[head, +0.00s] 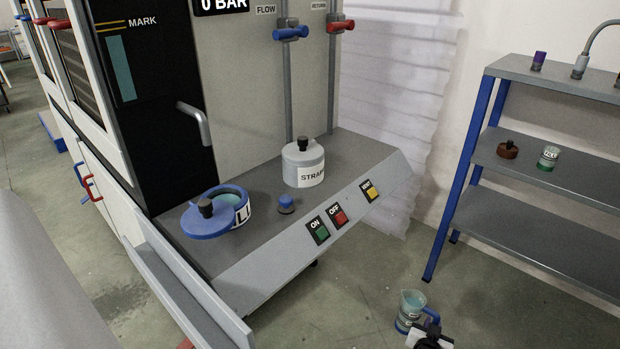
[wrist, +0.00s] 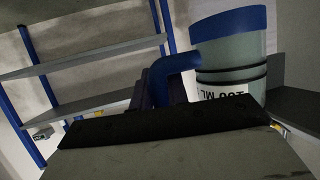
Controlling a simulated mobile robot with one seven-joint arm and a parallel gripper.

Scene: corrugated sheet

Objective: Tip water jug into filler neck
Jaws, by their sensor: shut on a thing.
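The water jug (head: 411,305) is a clear grey cup with a blue band and blue handle, at the lower right of the head view, with teal liquid showing inside. My gripper (head: 431,326) is shut on the handle, beside the jug. In the wrist view the jug (wrist: 232,60) fills the upper right, and its handle (wrist: 172,72) runs down to the jaws. The filler neck (head: 242,207) is a white, blue-rimmed ring on the grey ledge, left of the jug. Its blue lid (head: 193,225) with a black knob sits off to the left, leaving a teal opening visible.
A blue-legged shelf (head: 530,195) stands right. A raised cabinet door edge (head: 190,285) borders the ledge's left. Floor between ledge and shelf looks clear.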

